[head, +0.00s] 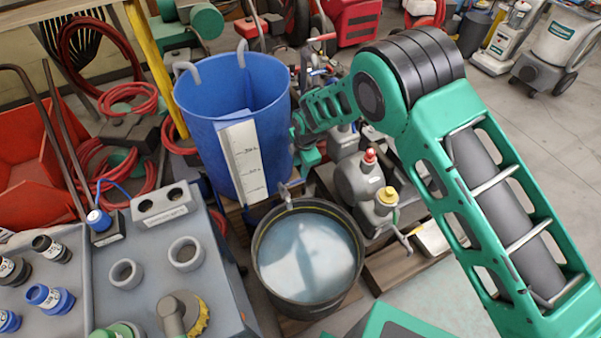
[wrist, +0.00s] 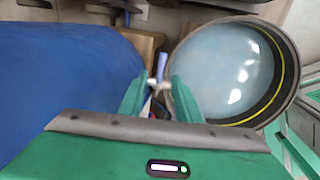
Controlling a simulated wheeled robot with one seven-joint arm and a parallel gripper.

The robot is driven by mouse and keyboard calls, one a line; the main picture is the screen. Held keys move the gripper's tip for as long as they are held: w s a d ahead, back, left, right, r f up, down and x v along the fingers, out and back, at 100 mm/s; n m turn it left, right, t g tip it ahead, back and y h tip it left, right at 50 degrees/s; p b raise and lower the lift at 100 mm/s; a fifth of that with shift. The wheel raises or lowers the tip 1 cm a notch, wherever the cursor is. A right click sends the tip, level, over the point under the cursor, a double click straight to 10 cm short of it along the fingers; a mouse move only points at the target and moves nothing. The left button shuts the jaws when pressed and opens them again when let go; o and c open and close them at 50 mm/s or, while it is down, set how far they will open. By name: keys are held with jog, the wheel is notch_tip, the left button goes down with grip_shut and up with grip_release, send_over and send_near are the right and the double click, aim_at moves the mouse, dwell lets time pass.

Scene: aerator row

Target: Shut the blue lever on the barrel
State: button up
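The blue barrel (head: 232,100) stands upright at the centre of the head view, with a white scale strip on its side. In the wrist view its blue wall (wrist: 65,85) fills the left. A small light blue lever (wrist: 162,66) shows in the wrist view just beyond my fingertips, above a pale fitting between them. In the head view I cannot make the lever out; a grey fitting (head: 286,194) shows low by the barrel. My gripper (wrist: 157,88) is open, its two green fingers apart. In the head view it is beside the barrel's right side (head: 300,150), partly hidden by the arm.
A round black tub (head: 262,283) of water stands below and in front of the barrel, and right of my fingers in the wrist view (wrist: 288,75). Grey pumps (head: 358,180) crowd a wooden pallet to the right. A grey bench (head: 75,285) with fittings is at left.

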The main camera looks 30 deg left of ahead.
jog(key=shift+s+d+r, duration=0.1)
jog(key=shift+d+r, duration=0.05)
jog(key=shift+r, duration=0.6)
jog(key=shift+s+d+r, duration=0.1)
jog(key=shift+d+r, duration=0.05)
jog(key=shift+r, duration=0.6)
jog(key=shift+w, duration=0.1)
